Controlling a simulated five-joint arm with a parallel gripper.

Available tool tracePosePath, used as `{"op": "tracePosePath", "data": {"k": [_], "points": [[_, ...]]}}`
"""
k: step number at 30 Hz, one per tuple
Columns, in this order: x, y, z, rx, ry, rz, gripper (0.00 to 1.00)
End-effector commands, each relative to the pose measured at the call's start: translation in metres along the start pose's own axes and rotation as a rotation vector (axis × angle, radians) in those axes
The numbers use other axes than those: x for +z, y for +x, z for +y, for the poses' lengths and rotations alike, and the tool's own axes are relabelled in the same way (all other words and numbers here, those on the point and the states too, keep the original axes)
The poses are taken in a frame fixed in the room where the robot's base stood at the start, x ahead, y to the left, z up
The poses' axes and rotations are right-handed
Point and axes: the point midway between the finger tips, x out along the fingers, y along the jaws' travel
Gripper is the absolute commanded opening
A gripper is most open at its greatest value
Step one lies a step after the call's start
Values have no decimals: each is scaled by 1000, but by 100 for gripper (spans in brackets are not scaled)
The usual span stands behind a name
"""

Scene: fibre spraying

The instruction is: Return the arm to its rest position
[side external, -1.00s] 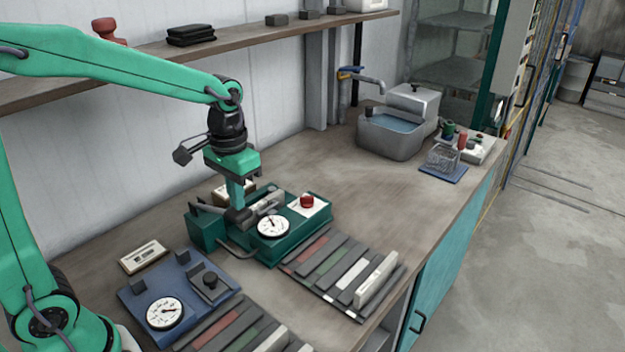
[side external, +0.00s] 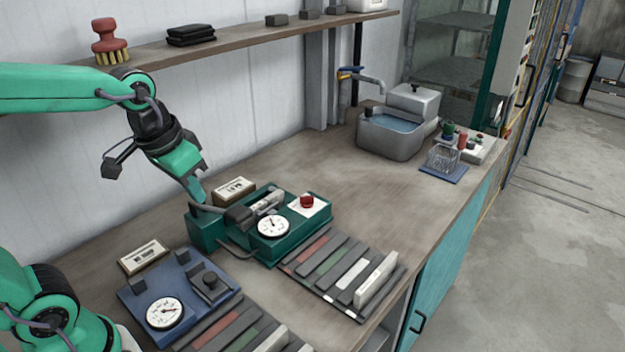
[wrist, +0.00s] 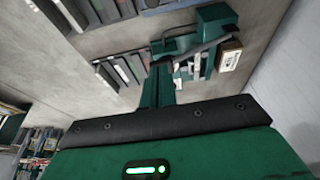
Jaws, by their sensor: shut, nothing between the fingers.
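My gripper (side external: 199,192) is shut and empty, tilted down and to the right at the end of my green arm. In the side external view its tip is close to the left end of the green device with a round gauge (side external: 262,228); I cannot tell whether they touch. In the wrist view the shut green fingers (wrist: 157,85) point toward the bench, and the green device (wrist: 208,45) is beyond them.
A blue device with a gauge (side external: 150,287) sits at the front left. Slatted racks (side external: 335,265) lie in front. A shelf (side external: 215,50) with a red brush (side external: 109,40) runs along the wall. A water basin (side external: 392,137) stands at the back.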

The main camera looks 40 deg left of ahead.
Motion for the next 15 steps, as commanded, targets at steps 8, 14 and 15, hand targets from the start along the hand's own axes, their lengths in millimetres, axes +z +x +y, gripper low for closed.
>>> {"op": "tracePosePath", "data": {"k": [8,14,15], "points": [[31,-17,-2,-2,1,129,0],[43,-21,-3,-3,1,183,0],[44,-21,-3,-3,1,189,0]]}}
